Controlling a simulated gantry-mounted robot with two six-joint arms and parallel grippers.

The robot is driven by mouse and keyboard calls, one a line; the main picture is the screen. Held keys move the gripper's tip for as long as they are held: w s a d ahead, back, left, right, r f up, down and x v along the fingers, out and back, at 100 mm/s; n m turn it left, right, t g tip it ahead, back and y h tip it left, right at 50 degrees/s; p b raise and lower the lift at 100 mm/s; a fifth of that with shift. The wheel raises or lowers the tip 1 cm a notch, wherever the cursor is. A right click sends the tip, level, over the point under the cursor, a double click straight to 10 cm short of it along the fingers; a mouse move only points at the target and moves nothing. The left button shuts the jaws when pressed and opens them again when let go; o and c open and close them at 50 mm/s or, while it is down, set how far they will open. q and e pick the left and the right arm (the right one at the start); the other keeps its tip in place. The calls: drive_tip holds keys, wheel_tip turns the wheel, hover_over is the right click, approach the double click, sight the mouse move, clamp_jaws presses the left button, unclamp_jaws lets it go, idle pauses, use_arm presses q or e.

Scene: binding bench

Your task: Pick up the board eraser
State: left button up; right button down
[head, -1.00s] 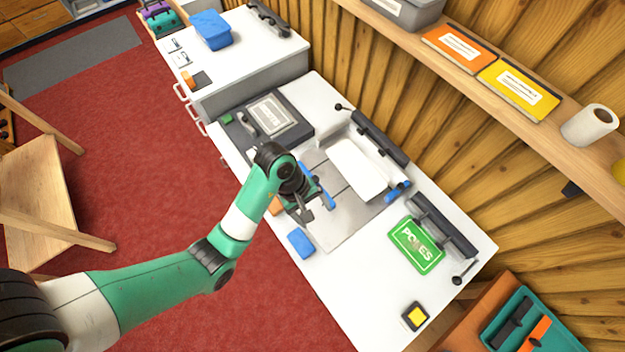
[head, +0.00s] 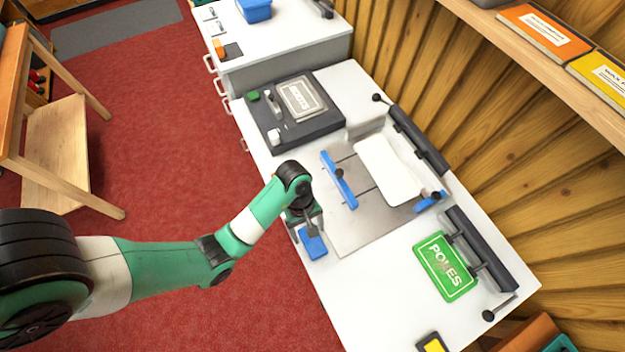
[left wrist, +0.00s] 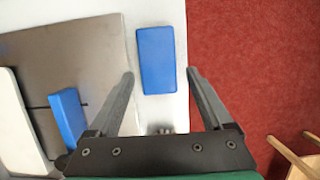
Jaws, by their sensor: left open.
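A plain blue block (head: 314,245), which appears to be the board eraser, lies flat near the front edge of the white bench. In the left wrist view the blue block (left wrist: 156,52) lies ahead, between the lines of the two spread fingers (left wrist: 160,76). I cannot tell the exact height of the fingertips above it. My right gripper is not in view.
A grey jig plate (head: 350,236) with blue bars (head: 338,180) and a white pad (head: 388,170) lies beside the block. A green sign (head: 446,266) is at right and a dark press (head: 293,112) behind. The bench front is clear.

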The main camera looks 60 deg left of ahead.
sight(312, 240)
use_arm(q)
drive_tip(key=b+x, duration=0.3)
drive_tip(key=x, duration=0.2)
drive_tip(key=shift+w+d, duration=0.1)
drive_tip(key=shift+d, duration=0.05)
drive_tip(key=c, duration=1.1)
drive_tip(key=shift+c, duration=0.3)
drive_tip(key=shift+r, duration=0.15)
drive_tip(key=shift+r, duration=0.25)
wheel_tip(312, 240, up, 3)
drive_tip(key=shift+w+f+p, duration=0.1)
drive_tip(key=shift+f+p, duration=0.15)
drive_tip(key=shift+p, duration=0.55)
drive_tip(key=s+d+r+p, duration=0.8)
drive_tip(key=s+d+r, duration=0.1)
drive_tip(key=d, duration=0.1)
drive_tip(key=shift+s+d+r, duration=0.15)
drive_tip(key=shift+d+r, duration=0.1)
drive_tip(key=shift+r, duration=0.15)
